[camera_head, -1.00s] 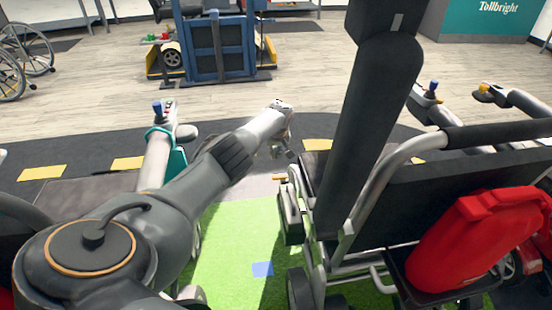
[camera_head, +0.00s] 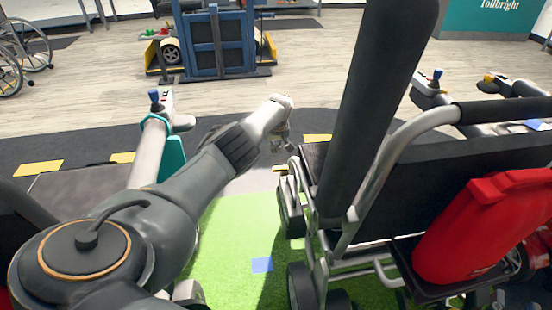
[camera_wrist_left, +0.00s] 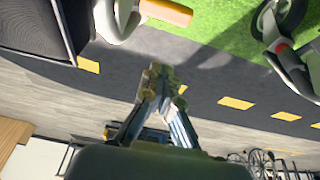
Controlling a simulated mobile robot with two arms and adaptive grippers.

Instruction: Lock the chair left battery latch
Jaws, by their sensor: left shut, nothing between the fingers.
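The chair stands right of my left arm, with a tall dark backrest (camera_head: 375,110) and a metal tube frame. A dark box (camera_head: 290,208) hangs on its left side. In the left wrist view an orange-tan lever (camera_wrist_left: 165,11) points right from a pale mount at the top. My left gripper (camera_head: 280,146) is shut and empty, just above and beyond the lever in the head view. Its fingertips (camera_wrist_left: 155,75) are apart from the lever. My right gripper is not in view.
A red container (camera_head: 480,235) sits behind the chair. Another scooter with a blue-knobbed joystick (camera_head: 156,98) stands left, behind my arm. Green mat (camera_head: 235,230) lies between them. A blue rack (camera_head: 218,45) stands farther off across open floor.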

